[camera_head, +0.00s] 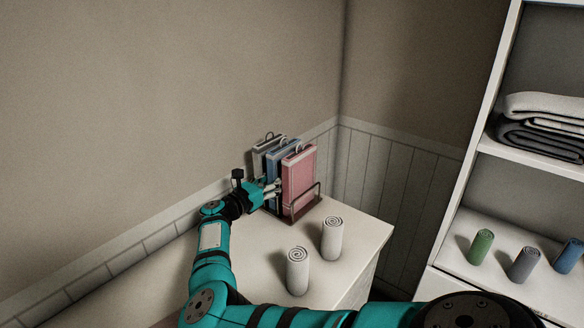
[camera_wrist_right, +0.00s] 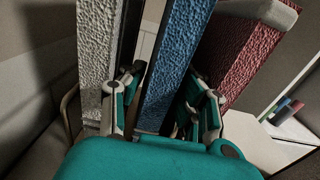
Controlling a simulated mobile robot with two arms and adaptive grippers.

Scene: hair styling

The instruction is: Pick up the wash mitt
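Three wash mitts stand upright in a small wire rack (camera_head: 303,213) on the white cabinet top: a pale grey one (camera_head: 262,147), a blue one (camera_head: 272,165) and a red one (camera_head: 299,172). My right gripper (camera_head: 274,190) is at the near left side of the rack. In the right wrist view the blue mitt (camera_wrist_right: 178,65) stands between the two fingers of my right gripper (camera_wrist_right: 164,100). The fingers are apart, and a narrow gap shows beside the mitt. The grey mitt (camera_wrist_right: 98,60) and the red mitt (camera_wrist_right: 248,60) are outside the fingers. My left gripper is out of view.
Two rolled white towels (camera_head: 298,270) (camera_head: 332,238) stand on the cabinet top (camera_head: 365,232) in front of the rack. A wall is close behind the rack. A shelf unit (camera_head: 460,210) at right holds folded towels (camera_head: 540,125) and green, grey and blue rolls (camera_head: 524,264).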

